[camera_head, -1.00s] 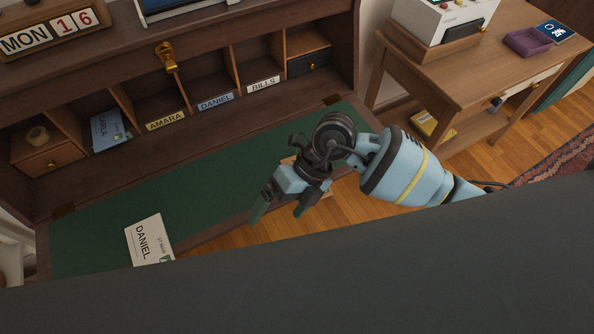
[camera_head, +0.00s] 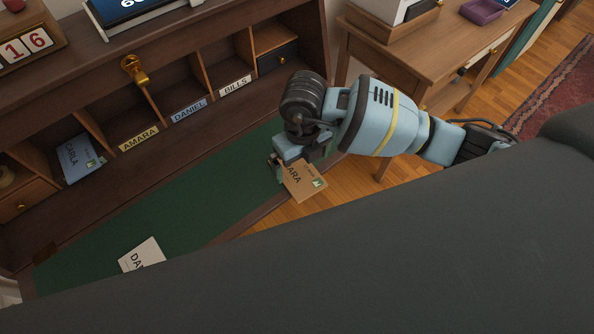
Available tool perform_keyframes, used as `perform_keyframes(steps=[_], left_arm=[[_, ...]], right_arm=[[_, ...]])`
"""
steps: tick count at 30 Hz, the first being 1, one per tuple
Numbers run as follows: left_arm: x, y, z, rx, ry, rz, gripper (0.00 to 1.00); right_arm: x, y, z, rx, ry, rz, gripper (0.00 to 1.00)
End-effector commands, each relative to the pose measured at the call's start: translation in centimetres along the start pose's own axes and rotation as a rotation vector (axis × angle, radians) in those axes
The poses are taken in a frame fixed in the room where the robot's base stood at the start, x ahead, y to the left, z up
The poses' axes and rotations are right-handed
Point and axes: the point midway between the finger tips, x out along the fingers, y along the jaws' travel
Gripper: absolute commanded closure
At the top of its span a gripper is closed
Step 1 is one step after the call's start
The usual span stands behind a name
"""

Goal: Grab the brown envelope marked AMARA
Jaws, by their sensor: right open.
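The brown envelope (camera_head: 306,181) shows at the right front edge of the green desk surface, with the letters "ARA" and a green stamp visible. Its left part is hidden by my right gripper (camera_head: 279,172). The right gripper is open, pointing down at the envelope's left end. Whether its fingers straddle or touch the envelope is hidden. A pigeonhole label reading AMARA (camera_head: 139,138) is on the desk's back row. My left gripper is out of view.
A white DANIEL envelope (camera_head: 142,254) lies on the green writing surface (camera_head: 190,205), partly cut off by a dark foreground shape. A blue CARLA envelope (camera_head: 80,158) sits in a left pigeonhole. A wooden side table (camera_head: 430,62) stands at the right.

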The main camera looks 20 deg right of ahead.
Motion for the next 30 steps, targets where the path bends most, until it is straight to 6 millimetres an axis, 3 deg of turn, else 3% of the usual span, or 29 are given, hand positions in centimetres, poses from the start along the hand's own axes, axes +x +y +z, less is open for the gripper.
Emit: perform_keyframes(steps=[7, 16, 26, 30], left_arm=[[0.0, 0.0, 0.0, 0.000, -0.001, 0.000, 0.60], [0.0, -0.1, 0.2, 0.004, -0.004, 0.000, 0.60], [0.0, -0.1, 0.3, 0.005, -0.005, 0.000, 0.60], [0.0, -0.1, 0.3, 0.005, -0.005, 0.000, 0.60]], right_arm=[[1.0, 0.0, -0.1, 0.000, 0.001, 0.002, 0.00], [5.0, -0.1, -0.2, 0.001, 0.002, 0.003, 0.00], [5.5, -0.1, -0.2, -0.001, -0.002, 0.002, 0.00], [5.5, -0.1, -0.2, 0.000, -0.001, 0.002, 0.18]])
